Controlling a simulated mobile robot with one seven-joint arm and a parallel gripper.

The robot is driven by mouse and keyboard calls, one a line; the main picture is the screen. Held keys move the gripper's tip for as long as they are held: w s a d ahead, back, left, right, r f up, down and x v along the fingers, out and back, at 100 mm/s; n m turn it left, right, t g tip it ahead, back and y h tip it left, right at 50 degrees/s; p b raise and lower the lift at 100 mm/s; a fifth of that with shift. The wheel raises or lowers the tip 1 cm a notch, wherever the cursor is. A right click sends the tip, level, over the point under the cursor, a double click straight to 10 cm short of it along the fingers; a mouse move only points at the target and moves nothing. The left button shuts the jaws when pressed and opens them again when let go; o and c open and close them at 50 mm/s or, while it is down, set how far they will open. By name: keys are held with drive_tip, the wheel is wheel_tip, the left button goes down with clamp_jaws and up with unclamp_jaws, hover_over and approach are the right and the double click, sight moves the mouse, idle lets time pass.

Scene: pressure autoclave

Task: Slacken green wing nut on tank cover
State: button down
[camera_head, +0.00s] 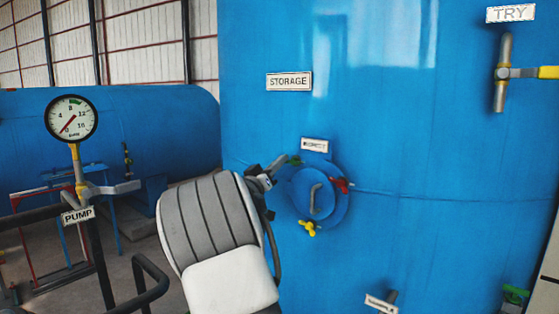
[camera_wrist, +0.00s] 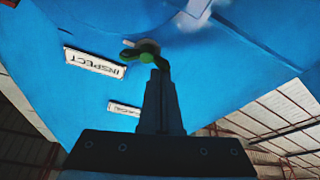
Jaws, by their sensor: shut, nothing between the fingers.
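The round blue tank cover (camera_head: 327,205) sits on the big blue tank and has a grey handle. Its green wing nut (camera_head: 295,160) is at the upper left of the rim. A red wing nut (camera_head: 341,184) is at the right and a yellow wing nut (camera_head: 308,228) is at the bottom. My gripper (camera_head: 281,161) reaches in from the left, close to the green nut. In the wrist view, the shut, empty fingers of my gripper (camera_wrist: 161,74) end right at the green wing nut (camera_wrist: 147,52). I cannot tell whether they touch it.
An INSPECT sign (camera_head: 315,145) is just above the cover and also shows in the wrist view (camera_wrist: 95,62). A pressure gauge (camera_head: 71,118) and PUMP sign (camera_head: 78,214) stand left. A pipe stub (camera_head: 389,297) juts out below right.

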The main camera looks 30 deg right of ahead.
drive_tip(key=shift+f+n+t+y+p, duration=0.2)
drive_tip(key=shift+n+p, duration=0.2)
drive_tip(key=shift+n, duration=0.35)
drive_tip(key=shift+f+n+t+y+p, duration=0.1)
drive_tip(key=shift+n+t+y+p, duration=0.2)
drive_tip(key=shift+n, duration=0.45)
drive_tip(key=shift+f, duration=0.3)
idle(3.5)
drive_tip(key=shift+s, duration=0.1)
idle(2.0)
drive_tip(key=b+v, duration=0.3)
drive_tip(key=v, duration=1.4)
drive_tip(key=shift+f, duration=0.15)
